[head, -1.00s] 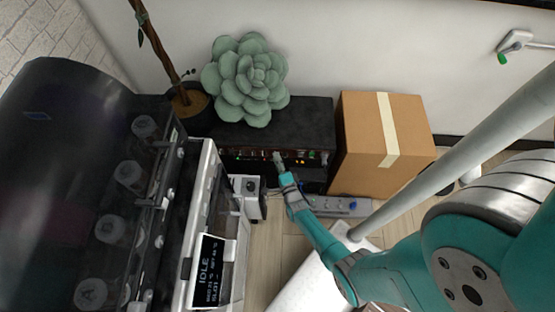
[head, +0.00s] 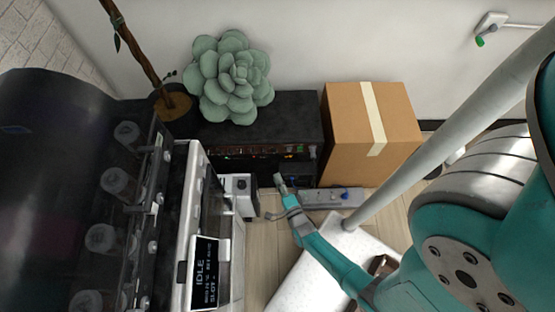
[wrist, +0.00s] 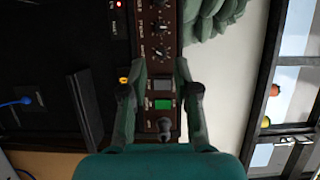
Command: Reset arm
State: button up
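My gripper (head: 281,184) hangs in front of the black device (head: 262,128) and a little below its control panel in the head view. In the wrist view my gripper (wrist: 161,75) is open, its two green fingers apart with nothing held. Behind and between the fingers runs the brown control panel (wrist: 149,45), with several knobs, a grey square button (wrist: 162,85), a lit green square button (wrist: 163,104) and a metal toggle (wrist: 165,127). The gap between fingertips and panel cannot be judged.
A cardboard box (head: 396,130) stands right of the device. A succulent (head: 230,75) sits on top and a potted trunk (head: 174,104) stands behind left. A white machine (head: 190,205) reading IDLE is at left. A grey strip with knobs (head: 330,198) lies below.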

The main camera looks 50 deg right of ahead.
dwell(0.4)
jog(key=s+a+r+n+y, duration=0.5)
jog(key=s+a+r+n, duration=0.65)
jog(key=s+r, duration=0.2)
jog(key=s+a+r+n+y, duration=0.2)
jog(key=r+n, duration=0.4)
jog(key=r, duration=0.5)
jog(key=s+a+r+n+y, duration=0.2)
jog(key=s+r+n, duration=0.3)
jog(key=r, duration=0.7)
jog(key=shift+s+a+r+n+g, duration=0.2)
jog(key=shift+n+g, duration=0.2)
jog(key=shift+n, duration=0.35)
